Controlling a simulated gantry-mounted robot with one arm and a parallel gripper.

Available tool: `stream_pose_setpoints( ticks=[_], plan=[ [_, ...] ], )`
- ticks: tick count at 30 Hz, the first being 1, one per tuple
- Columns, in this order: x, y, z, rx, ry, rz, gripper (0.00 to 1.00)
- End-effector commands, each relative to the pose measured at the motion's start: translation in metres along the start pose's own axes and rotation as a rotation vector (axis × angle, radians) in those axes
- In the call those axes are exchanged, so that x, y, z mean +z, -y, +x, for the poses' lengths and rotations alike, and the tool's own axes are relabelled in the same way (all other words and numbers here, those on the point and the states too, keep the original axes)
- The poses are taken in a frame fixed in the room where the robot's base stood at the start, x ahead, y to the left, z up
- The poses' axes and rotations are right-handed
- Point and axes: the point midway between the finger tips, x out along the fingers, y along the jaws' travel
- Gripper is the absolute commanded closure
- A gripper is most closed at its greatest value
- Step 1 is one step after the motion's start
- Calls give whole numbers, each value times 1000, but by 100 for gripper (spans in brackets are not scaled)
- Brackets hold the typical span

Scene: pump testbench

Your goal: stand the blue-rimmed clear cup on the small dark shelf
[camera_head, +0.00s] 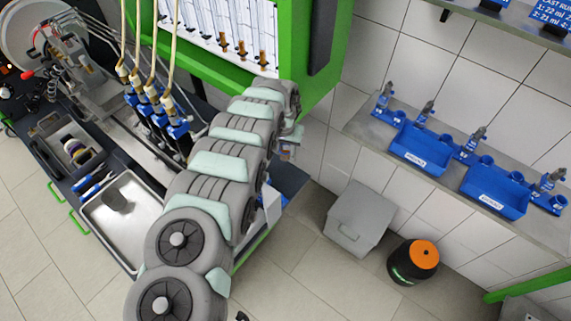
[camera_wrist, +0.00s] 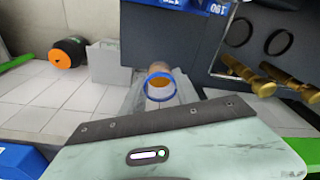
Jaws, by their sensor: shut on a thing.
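The clear cup with the blue rim (camera_wrist: 160,98) is near the middle of the wrist view, with an amber-brown colour showing inside it. My gripper (camera_head: 291,138) is shut on the cup, beside the green frame in the head view. My arm and gripper hide most of the cup there. A dark grey flat surface (camera_wrist: 175,45) lies beyond the cup in the wrist view. I cannot tell whether it is the small dark shelf, nor whether the cup touches it.
Brass fittings (camera_wrist: 272,84) and black rings are right of the cup in the wrist view. The green frame (camera_head: 335,75) is close to my gripper. A grey bin (camera_head: 358,218) and an orange-topped black container (camera_head: 414,261) stand on the floor. Blue trays (camera_head: 422,148) sit on the wall shelf.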

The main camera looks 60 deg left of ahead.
Motion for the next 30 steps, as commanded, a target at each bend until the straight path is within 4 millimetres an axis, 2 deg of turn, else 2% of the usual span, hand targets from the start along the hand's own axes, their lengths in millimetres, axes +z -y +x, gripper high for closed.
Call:
stream_pose_setpoints(
  ticks=[1, 7, 17, 22, 30],
  plan=[
    [2, -1, 10, 2, 1, 1, 100],
    [5, -2, 38, 3, 2, 0, 100],
    [7, -1, 57, 0, 0, 1, 100],
    [12, -1, 86, 1, 5, -1, 100],
    [11, 0, 85, 0, 3, 1, 100]
  ],
)
